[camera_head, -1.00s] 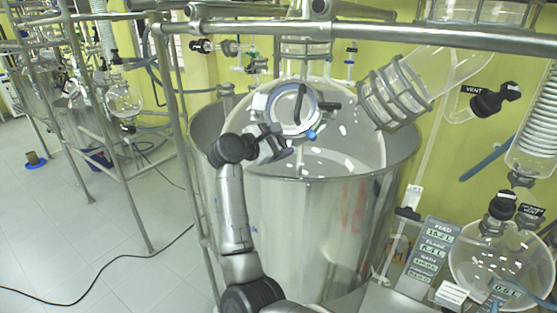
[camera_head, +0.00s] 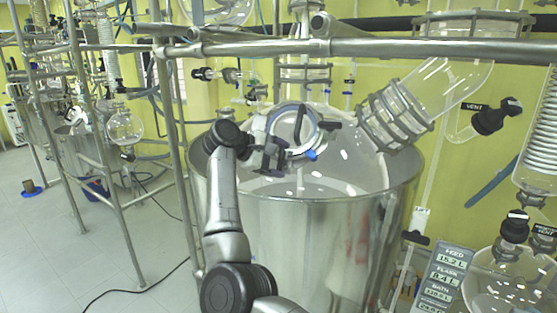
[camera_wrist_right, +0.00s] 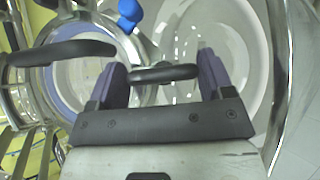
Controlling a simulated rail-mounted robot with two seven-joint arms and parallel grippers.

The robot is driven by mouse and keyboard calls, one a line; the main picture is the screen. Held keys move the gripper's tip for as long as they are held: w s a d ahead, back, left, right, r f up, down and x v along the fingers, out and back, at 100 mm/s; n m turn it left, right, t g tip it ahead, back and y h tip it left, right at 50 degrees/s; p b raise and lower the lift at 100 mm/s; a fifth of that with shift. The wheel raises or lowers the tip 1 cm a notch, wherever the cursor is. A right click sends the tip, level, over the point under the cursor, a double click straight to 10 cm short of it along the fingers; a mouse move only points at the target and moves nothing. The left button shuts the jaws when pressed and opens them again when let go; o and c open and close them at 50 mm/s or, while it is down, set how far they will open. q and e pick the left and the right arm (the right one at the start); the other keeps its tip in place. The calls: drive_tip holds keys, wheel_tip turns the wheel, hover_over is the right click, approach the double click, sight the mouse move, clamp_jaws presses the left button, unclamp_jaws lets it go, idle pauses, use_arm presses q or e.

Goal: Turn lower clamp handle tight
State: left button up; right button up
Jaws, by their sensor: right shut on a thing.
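The round clamped port (camera_head: 317,131) with a pale ring sits on the glass reactor lid; the ring also shows in the right wrist view (camera_wrist_right: 62,88). My right gripper (camera_head: 283,157) is at the ring's lower left. In the right wrist view its two purple fingers (camera_wrist_right: 165,78) stand on either side of a black clamp handle (camera_wrist_right: 165,73), shut on it lengthwise. I take this as the lower clamp handle; the gripper hides it in the head view. Another black handle (camera_wrist_right: 62,52) is free at the left. My left gripper is not in view.
A blue knob (camera_head: 311,155) is close beside the gripper. The steel vessel (camera_head: 310,235) stands below the lid. A horizontal steel rail (camera_head: 400,47) crosses above. A ribbed glass elbow (camera_head: 395,108) rises at the right, and a steel post (camera_head: 178,150) stands left of my arm.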

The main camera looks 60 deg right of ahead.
drive_tip(key=shift+f, duration=0.1)
idle(0.4)
drive_tip(key=o, duration=0.8)
drive_tip(key=shift+o, duration=0.2)
drive_tip(key=p+v, duration=0.1)
drive_tip(key=v, duration=1.3)
drive_tip(key=shift+d, duration=0.1)
